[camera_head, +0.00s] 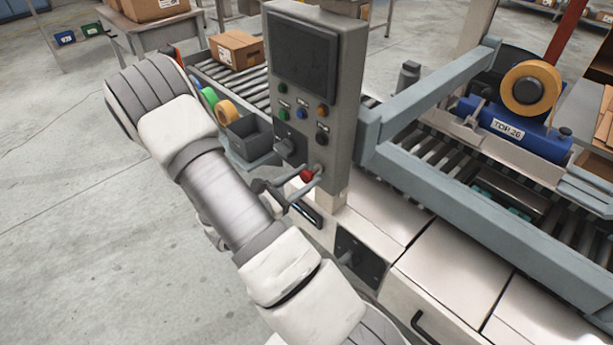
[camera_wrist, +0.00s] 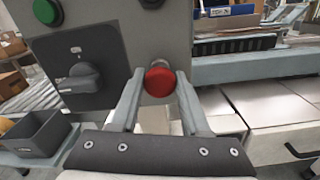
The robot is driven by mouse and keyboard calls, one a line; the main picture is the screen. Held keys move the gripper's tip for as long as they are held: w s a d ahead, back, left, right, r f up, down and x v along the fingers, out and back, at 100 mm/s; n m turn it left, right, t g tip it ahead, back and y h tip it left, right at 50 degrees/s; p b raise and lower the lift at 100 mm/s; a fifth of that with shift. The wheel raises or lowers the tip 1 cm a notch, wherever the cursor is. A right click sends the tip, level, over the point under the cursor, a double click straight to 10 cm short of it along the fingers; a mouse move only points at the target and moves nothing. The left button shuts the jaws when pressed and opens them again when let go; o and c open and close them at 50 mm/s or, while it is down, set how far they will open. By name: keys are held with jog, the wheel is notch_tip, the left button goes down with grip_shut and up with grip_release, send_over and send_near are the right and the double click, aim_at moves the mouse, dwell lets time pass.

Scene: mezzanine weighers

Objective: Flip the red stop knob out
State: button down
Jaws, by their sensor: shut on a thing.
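The red stop knob (camera_head: 306,175) is low on the front of the grey control panel (camera_head: 300,150). In the wrist view the red knob (camera_wrist: 160,80) sits between the tips of my gripper's two fingers (camera_wrist: 158,88). My gripper (camera_head: 308,180) is shut on the knob, one finger on each side of it. In the wrist view the knob's round red face points toward the camera, and its base is mostly hidden behind it.
A black rotary switch (camera_wrist: 82,78) is left of the knob, with a green button (camera_wrist: 47,12) above. A grey bin (camera_head: 250,136) and tape rolls stand left of the panel. A blue-grey frame (camera_head: 440,185) spans the roller conveyor at right.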

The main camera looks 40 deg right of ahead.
jog(key=shift+a, duration=1.05)
jog(key=shift+c, duration=1.9)
grip_release()
jog(key=shift+a, duration=0.1)
jog(key=s+a, duration=0.1)
jog(key=a, duration=1.6)
jog(key=shift+s+a, duration=0.2)
jog(key=shift+s, duration=0.1)
